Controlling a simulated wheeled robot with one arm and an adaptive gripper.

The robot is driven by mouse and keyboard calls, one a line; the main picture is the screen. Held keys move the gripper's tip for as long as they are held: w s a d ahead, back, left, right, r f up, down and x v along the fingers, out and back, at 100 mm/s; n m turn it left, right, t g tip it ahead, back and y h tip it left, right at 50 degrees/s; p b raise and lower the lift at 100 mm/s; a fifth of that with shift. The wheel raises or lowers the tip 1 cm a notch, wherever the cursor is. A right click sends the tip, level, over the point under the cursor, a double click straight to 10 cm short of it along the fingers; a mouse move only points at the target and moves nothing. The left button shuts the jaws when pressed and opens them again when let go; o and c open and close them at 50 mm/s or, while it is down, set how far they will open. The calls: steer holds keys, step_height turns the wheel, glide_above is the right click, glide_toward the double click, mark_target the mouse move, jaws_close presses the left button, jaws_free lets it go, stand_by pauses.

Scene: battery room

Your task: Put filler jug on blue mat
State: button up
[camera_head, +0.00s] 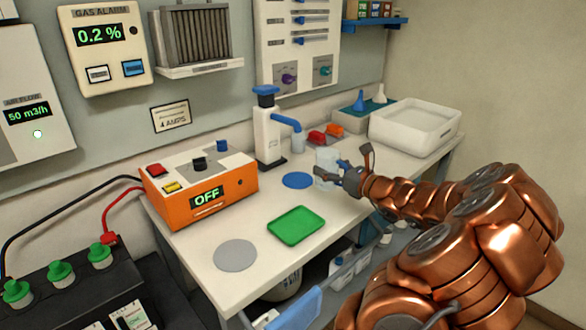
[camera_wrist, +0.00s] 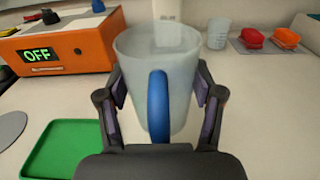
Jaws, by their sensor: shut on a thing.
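The filler jug (camera_head: 326,160) is a pale translucent cup, and the wrist view shows its blue handle (camera_wrist: 158,105) facing me. My gripper (camera_head: 341,176) is shut on it, with one finger on each side of the jug body (camera_wrist: 135,70) in the wrist view. The jug looks upright; I cannot tell whether its base touches the table. The blue mat (camera_head: 297,180) is a flat round disc on the white table, just left of the jug in the head view, with nothing on it. I cannot make out the mat in the wrist view.
A green tray (camera_head: 296,225) and grey disc (camera_head: 235,255) lie toward the front. An orange OFF box (camera_head: 200,190) stands left. Behind are a blue-topped dispenser (camera_head: 267,135), small beaker (camera_wrist: 218,35), red and orange pieces (camera_wrist: 252,37) and white basin (camera_head: 415,128).

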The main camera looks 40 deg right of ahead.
steer(key=w, duration=0.4)
steer(key=w+d+f+p, duration=0.1)
steer(key=w, duration=0.4)
steer(key=w+d+f, duration=0.1)
steer(key=w, duration=0.3)
steer(key=shift+w, duration=0.35)
steer(key=shift+a+f+p, duration=0.1)
steer(key=shift+f+p, duration=0.25)
steer(key=shift+f, duration=1.1)
steer(key=shift+f, duration=0.2)
steer(key=o, duration=1.2)
steer(key=shift+r, duration=0.1)
steer(key=shift+r, duration=0.15)
steer(key=s, duration=0.6)
steer(key=s+b, duration=0.1)
steer(key=s, duration=0.5)
steer(key=shift+a+r, duration=0.15)
steer(key=shift+r, duration=0.05)
